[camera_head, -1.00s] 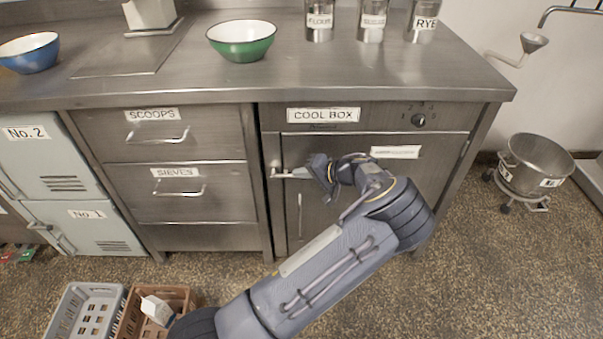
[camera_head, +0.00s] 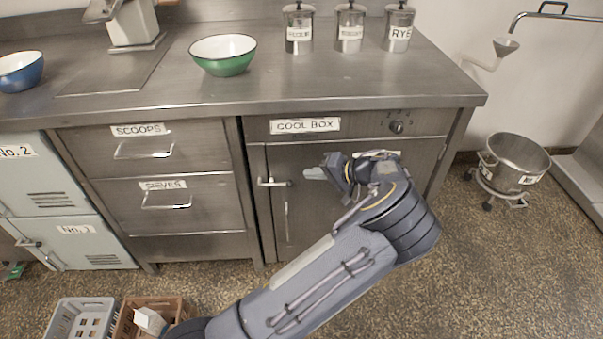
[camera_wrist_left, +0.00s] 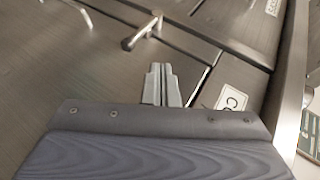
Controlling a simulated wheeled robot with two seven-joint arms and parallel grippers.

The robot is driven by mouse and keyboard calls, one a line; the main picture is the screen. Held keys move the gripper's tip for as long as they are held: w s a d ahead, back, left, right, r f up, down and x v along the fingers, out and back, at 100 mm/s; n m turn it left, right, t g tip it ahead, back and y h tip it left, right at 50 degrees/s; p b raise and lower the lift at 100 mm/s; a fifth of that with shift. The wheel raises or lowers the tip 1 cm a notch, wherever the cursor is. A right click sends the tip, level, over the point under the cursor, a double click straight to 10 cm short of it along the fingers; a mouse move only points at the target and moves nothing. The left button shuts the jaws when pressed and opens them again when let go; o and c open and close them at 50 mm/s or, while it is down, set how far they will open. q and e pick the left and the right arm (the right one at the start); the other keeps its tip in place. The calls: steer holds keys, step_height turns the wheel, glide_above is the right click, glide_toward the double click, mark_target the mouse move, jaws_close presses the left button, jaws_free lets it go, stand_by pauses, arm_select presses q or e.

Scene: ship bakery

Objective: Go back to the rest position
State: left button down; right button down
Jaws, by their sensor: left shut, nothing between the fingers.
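My left gripper (camera_head: 316,173) is in front of the cool box door (camera_head: 300,215), a little to the right of its handle (camera_head: 273,182) and apart from it. In the left wrist view its two fingers (camera_wrist_left: 161,84) are together with nothing between them. The same handle appears to show ahead of the fingertips in the wrist view (camera_wrist_left: 142,30). The cool box door looks closed. My left arm reaches in from the bottom of the head view. My right gripper does not show.
The steel counter (camera_head: 330,95) carries a green bowl (camera_head: 224,56), a blue bowl (camera_head: 20,72) and several labelled canisters. Crates (camera_head: 125,325) stand on the floor at the lower left. A steel bucket (camera_head: 515,162) on a wheeled stand is at the right. Floor between is clear.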

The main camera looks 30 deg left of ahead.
arm_select(q)
steer(key=shift+d+r, duration=0.1)
steer(key=shift+d, duration=0.2)
steer(key=s+a+n+g+h, duration=0.2)
steer(key=s+a+h, duration=0.2)
steer(key=s+h, duration=0.65)
steer(key=s+d+r+m+t+h, duration=0.2)
steer(key=s+d+r+t+h, duration=0.25)
steer(key=s, duration=0.75)
steer(key=s+d+r+m+t+h, duration=0.1)
steer(key=s+d+r+t, duration=0.45)
steer(key=s, duration=0.65)
step_height(320, 180, up, 19)
steer(key=g+p, duration=0.2)
steer(key=p, duration=1.5)
steer(key=shift+p, duration=0.4)
